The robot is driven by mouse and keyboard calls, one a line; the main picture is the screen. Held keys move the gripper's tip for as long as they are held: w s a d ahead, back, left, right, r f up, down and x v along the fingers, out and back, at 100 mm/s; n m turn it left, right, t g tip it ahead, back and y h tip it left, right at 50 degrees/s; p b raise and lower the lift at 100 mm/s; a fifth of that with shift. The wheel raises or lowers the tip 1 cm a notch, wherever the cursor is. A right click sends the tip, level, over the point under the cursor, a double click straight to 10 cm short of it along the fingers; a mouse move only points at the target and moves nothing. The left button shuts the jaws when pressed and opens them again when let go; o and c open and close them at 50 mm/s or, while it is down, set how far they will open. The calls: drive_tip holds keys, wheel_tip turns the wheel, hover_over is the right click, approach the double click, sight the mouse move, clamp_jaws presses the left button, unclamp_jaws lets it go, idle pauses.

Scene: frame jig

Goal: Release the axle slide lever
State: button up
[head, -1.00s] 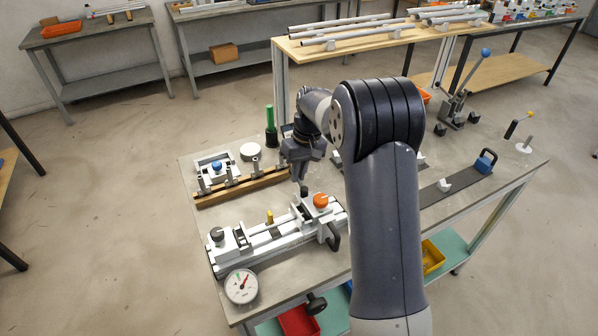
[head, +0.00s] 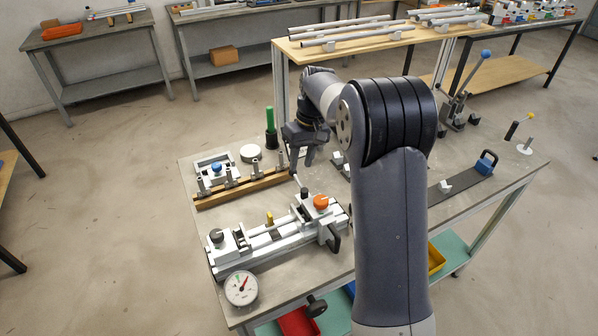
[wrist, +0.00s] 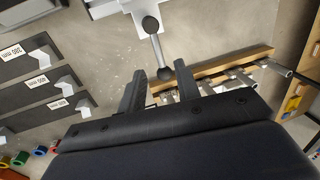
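The white jig (head: 268,244) lies along the front of the bench, with an orange knob (head: 321,202) at its right and a dark knob (head: 217,235) at its left. A lever, a pale rod with black ball ends, stands at its back edge; one black ball (head: 304,192) shows in the head view. In the wrist view the lever rod (wrist: 158,48) runs from the white jig part to a ball end (wrist: 165,73) between the finger lines. My gripper (head: 302,163) is open above and behind the jig. Its fingers (wrist: 168,84) stand wide apart. Contact with the lever cannot be told.
A wooden rail (head: 240,187) with upright metal holders lies behind the jig. A green-handled tool (head: 270,128) stands farther back. A dial gauge (head: 241,287) is at the front left. Dark plates with white labels (wrist: 35,92) lie at left in the wrist view.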

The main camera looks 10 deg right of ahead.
sight(297, 178)
wheel_tip(297, 178, up, 6)
drive_tip(key=d, duration=0.1)
drive_tip(key=shift+w, duration=0.2)
drive_tip(key=shift+f, duration=0.1)
drive_tip(key=f, duration=0.3)
drive_tip(key=a+f, duration=0.1)
drive_tip(key=f, duration=0.6)
drive_tip(key=shift+s+a+f+p, duration=0.25)
drive_tip(key=shift+s+a+p, duration=0.1)
drive_tip(key=shift+s+a, duration=0.05)
